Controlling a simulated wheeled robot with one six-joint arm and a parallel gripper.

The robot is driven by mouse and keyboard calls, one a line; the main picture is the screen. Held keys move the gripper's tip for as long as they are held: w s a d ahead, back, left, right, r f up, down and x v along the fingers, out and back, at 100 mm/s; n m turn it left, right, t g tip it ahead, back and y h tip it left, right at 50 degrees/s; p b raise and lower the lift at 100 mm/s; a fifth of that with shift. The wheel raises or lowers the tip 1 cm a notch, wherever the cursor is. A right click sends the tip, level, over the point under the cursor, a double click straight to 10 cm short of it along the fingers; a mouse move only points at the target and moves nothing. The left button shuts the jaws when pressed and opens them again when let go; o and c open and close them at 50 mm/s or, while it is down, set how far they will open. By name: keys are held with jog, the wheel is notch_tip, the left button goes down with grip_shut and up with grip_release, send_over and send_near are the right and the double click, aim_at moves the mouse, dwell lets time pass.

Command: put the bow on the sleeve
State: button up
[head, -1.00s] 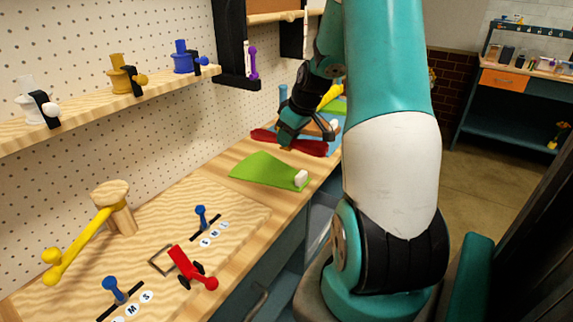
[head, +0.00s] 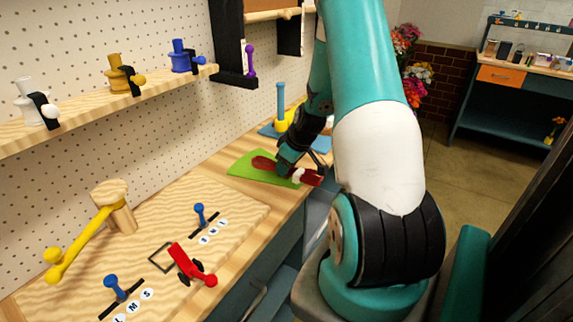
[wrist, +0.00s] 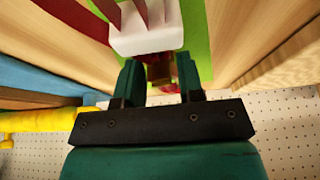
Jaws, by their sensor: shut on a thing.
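The dark red bow (head: 266,163) is in my gripper (head: 290,166), over the green sleeve (head: 247,167). The sleeve lies flat on the bench and has a white block (head: 298,175) at its near right end. In the wrist view, my gripper (wrist: 159,76) is shut on a small brownish-red middle part of the bow (wrist: 158,70). The white block (wrist: 146,38) is close to the fingertips, with red parts beside and beyond it. Green of the sleeve (wrist: 195,40) shows behind. I cannot tell whether the bow touches the sleeve or block.
A blue mat (head: 318,143) with a blue upright post (head: 281,98) and a yellow item lies beyond the sleeve. A wooden board (head: 150,225) with blue knobs and a red wheeled piece (head: 186,262) is nearer. A pegboard shelf (head: 160,92) runs along the left.

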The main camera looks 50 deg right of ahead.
jog(key=o, duration=0.9)
jog(key=shift+f, duration=0.1)
jog(key=b+v, duration=0.1)
jog(key=v, duration=1.1)
jog(key=w+a+r+n+g+y, duration=0.15)
jog(key=a+r, duration=0.25)
jog(key=a, duration=0.9)
jog(key=w+a+r+n+y, duration=0.1)
jog(key=a+r+n, duration=0.15)
jog(key=a, duration=1.05)
jog(key=s+a+r+n+g+y, duration=0.1)
jog(key=s+a+r+n+g, duration=0.1)
jog(key=s+a, duration=1.2)
jog(key=shift+s+a+r+g, duration=0.35)
jog(key=shift+a+r+g, duration=0.2)
jog(key=shift+a+r, duration=0.55)
jog(key=shift+a+f, duration=0.1)
